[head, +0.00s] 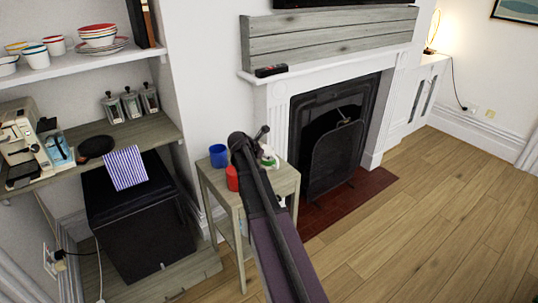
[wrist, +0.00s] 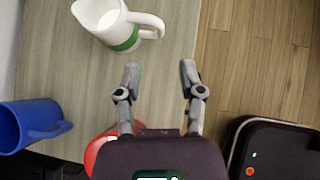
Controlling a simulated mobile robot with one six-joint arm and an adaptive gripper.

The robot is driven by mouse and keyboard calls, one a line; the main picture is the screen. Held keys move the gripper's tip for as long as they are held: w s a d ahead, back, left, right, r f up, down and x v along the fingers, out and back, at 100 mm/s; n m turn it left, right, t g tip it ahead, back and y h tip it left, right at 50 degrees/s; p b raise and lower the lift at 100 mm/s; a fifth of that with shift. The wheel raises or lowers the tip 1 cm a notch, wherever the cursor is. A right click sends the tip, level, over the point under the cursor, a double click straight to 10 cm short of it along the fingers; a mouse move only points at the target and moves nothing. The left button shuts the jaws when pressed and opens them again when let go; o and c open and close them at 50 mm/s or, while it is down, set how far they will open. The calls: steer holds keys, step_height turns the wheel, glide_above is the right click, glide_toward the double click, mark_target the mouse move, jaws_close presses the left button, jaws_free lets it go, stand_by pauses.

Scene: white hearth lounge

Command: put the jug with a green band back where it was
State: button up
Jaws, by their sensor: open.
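The white jug with a green band (wrist: 122,32) stands on the small wooden side table (wrist: 60,78), near its edge. Its handle points toward the right in the wrist view. In the head view the jug (head: 269,158) is partly hidden behind my arm. My gripper (wrist: 160,70) is open and empty, with its fingers apart just below the jug's handle in the wrist view. It does not touch the jug.
A blue mug (wrist: 28,124) and a red item (wrist: 97,147), mostly hidden by my gripper, share the table. A black box (head: 140,215) with a striped cloth (head: 125,168) stands to the left. A fireplace (head: 330,150) is behind right; open floor (head: 440,210) lies right.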

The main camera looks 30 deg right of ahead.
steer(key=shift+s+a+r, duration=0.1)
steer(key=shift+a+r, duration=0.25)
steer(key=shift+a, duration=0.1)
stand_by(0.5)
steer(key=s+a+f+m+y, duration=0.2)
steer(key=s+a+m, duration=0.5)
steer(key=a, duration=0.4)
steer(key=s+a+f+m+g+y, duration=0.1)
steer(key=s+a+m+y, duration=0.3)
steer(key=a, duration=0.7)
steer(key=s+a+f+m+g+y, duration=0.1)
steer(key=s+a+f+m+y, duration=0.1)
steer(key=s+a+m, duration=0.7)
steer(key=shift+s+a+f+m+y, duration=0.3)
steer(key=shift+s+a+y, duration=0.1)
steer(key=shift+s+a, duration=0.6)
